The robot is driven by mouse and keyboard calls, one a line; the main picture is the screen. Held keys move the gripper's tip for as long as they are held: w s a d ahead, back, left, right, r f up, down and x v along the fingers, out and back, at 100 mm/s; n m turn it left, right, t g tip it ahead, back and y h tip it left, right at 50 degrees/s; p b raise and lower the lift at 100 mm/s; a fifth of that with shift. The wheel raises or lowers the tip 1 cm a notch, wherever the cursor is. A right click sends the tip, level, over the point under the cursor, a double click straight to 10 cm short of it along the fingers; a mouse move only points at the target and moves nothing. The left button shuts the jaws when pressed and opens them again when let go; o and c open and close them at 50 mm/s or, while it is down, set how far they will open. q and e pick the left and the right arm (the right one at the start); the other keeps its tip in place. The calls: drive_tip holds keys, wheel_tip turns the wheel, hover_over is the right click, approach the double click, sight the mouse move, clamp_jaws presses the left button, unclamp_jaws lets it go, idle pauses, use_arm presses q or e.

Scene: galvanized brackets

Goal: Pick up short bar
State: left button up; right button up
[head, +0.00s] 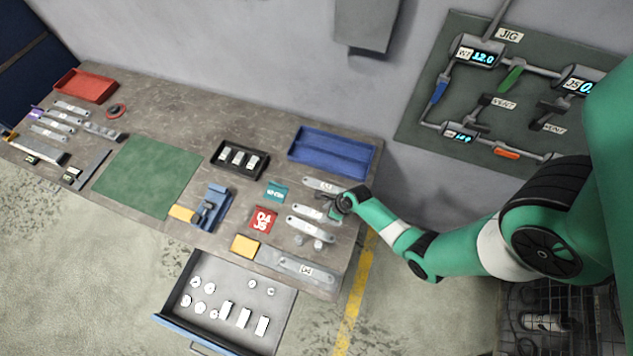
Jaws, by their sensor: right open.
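Several pale metal bars lie at the right end of the workbench. One bar (318,184) has a label at the back, a second bar (306,210) is in the middle, and a third bar (310,227) is nearer the front. I cannot tell which is the short bar. My right gripper (334,210) is open, low over the bench's right end, beside the right end of the middle bar. Its fingers are small and partly hidden by the wrist, so contact cannot be told. My left gripper is not in view.
A longer labelled bar (297,266) lies along the front edge. A blue tray (332,170), black tray (263,172), red tag (263,220) and yellow block (244,245) are nearby. An open drawer (177,310) juts out in front. The green mat (148,175) is clear.

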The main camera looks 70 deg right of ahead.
sight(317, 215)
drive_tip(key=b+x, duration=0.1)
drive_tip(key=x, duration=0.1)
drive_tip(key=b+x, duration=0.2)
drive_tip(key=shift+w+d+f, duration=0.2)
drive_tip(key=shift+f, duration=0.05)
drive_tip(key=shift+w+f+b, duration=0.15)
drive_tip(key=shift+f+b, duration=0.1)
drive_tip(key=shift+b, duration=0.05)
clamp_jaws()
